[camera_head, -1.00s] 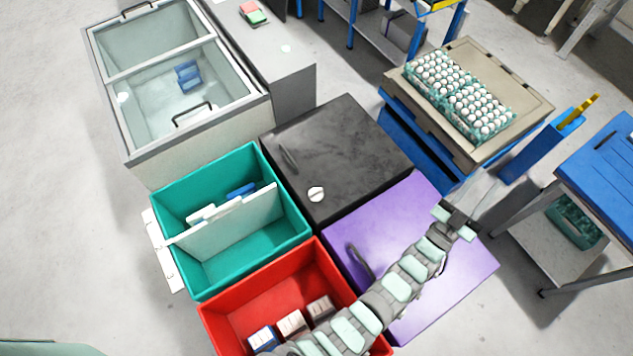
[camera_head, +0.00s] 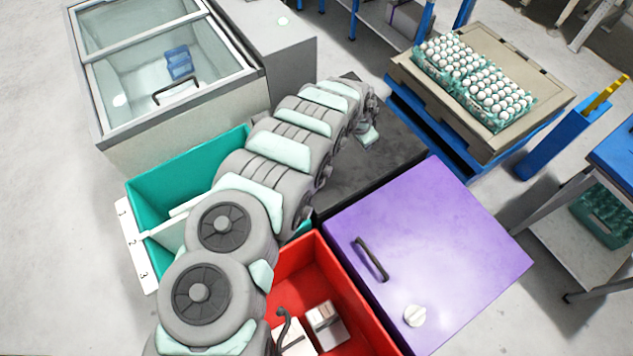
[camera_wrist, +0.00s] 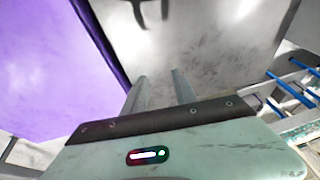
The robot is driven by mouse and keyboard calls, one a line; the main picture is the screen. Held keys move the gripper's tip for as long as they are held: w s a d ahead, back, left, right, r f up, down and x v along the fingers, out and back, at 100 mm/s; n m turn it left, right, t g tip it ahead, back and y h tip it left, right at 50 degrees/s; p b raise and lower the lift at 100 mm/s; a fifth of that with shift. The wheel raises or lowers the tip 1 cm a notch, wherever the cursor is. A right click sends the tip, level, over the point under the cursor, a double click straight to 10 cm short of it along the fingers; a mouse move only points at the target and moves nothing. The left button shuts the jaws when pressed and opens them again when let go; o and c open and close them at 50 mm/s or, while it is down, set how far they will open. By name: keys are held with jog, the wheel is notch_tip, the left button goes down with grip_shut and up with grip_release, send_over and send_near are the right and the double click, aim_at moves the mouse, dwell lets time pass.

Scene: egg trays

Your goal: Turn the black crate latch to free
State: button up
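The black crate (camera_head: 385,160) stands behind the purple one in the head view. My arm covers its left part, and its latch, a round white knob in the earlier view, is hidden now. My gripper (camera_head: 368,137) is over the black crate's top. In the wrist view the two fingers of my gripper (camera_wrist: 161,86) stand apart with a gap between them, pointing at the crate's grey, shiny lid (camera_wrist: 210,50). A dark handle (camera_wrist: 145,10) shows at the top of that view. No latch is visible between the fingers.
The purple crate (camera_head: 440,230), with a handle and white knob, adjoins the front right. Teal (camera_head: 150,195) and red (camera_head: 345,275) open bins lie beside and below my arm. A glass-topped chest (camera_head: 180,150) stands at left, egg trays (camera_head: 470,85) at back right.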

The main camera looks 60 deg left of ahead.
jog(key=s+g+h+b, duration=0.2)
jog(key=s+g, duration=0.1)
jog(key=s, duration=1.3)
jog(key=f, duration=0.3)
jog(key=f+b, duration=0.1)
jog(key=f, duration=0.3)
jog(key=f+b, duration=0.1)
jog(key=f, duration=0.2)
jog(key=shift+w+a+f, duration=0.2)
jog(key=shift+w+f, duration=0.1)
jog(key=shift+f, duration=0.05)
jog(key=shift+c, duration=0.3)
grip_shut()
